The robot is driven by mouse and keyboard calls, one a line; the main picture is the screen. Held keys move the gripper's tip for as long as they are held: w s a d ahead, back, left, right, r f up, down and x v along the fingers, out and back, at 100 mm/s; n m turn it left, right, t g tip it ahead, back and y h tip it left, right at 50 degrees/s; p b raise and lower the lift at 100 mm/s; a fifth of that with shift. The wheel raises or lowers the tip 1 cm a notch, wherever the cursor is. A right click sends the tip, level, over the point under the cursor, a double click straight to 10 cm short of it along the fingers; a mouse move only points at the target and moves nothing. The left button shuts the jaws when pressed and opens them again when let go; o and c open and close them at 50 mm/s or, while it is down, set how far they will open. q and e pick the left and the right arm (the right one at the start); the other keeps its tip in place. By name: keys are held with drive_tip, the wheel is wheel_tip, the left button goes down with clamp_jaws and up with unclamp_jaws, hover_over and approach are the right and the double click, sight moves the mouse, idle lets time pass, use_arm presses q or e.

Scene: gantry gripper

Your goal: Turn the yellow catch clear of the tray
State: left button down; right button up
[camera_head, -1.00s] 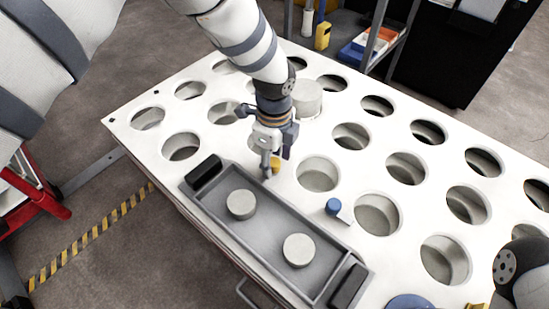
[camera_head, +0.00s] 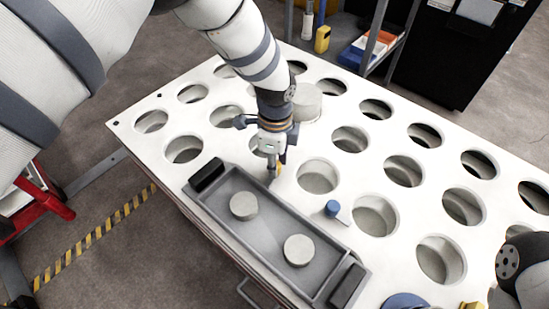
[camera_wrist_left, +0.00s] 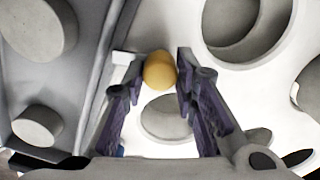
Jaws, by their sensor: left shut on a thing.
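The grey tray (camera_head: 262,232) lies along the near edge of the white table, with black handles at both ends and two round grey pucks (camera_head: 243,206) in it. The yellow catch (camera_head: 279,170) stands beside the tray's far long side, near its left end. My left gripper (camera_head: 273,174) points down at it, and its fingers partly hide it. In the left wrist view the yellow knob (camera_wrist_left: 159,70) sits between the tips of the two fingers, which are shut on it. A blue catch (camera_head: 333,208) with a light plate sits farther right along the same side. My right gripper does not show.
The white table (camera_head: 318,143) has several round holes. A pale cylinder (camera_head: 307,104) stands behind my left wrist. A dark arm joint and a blue disc (camera_head: 408,301) are at the lower right. A shelf with bins (camera_head: 368,46) stands behind.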

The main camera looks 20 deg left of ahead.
use_arm(q)
drive_tip(key=n+p, duration=0.1)
drive_tip(key=n, duration=0.2)
drive_tip(key=shift+n+p, duration=0.3)
drive_tip(key=shift+n, duration=0.1)
drive_tip(key=n+p, duration=0.1)
drive_tip(key=n, duration=0.2)
drive_tip(key=shift+n, duration=0.3)
drive_tip(key=n+p, duration=0.1)
drive_tip(key=n, duration=0.2)
drive_tip(key=shift+n, duration=2.1)
drive_tip(key=c, duration=1.3)
unclamp_jaws()
drive_tip(key=shift+a, duration=0.1)
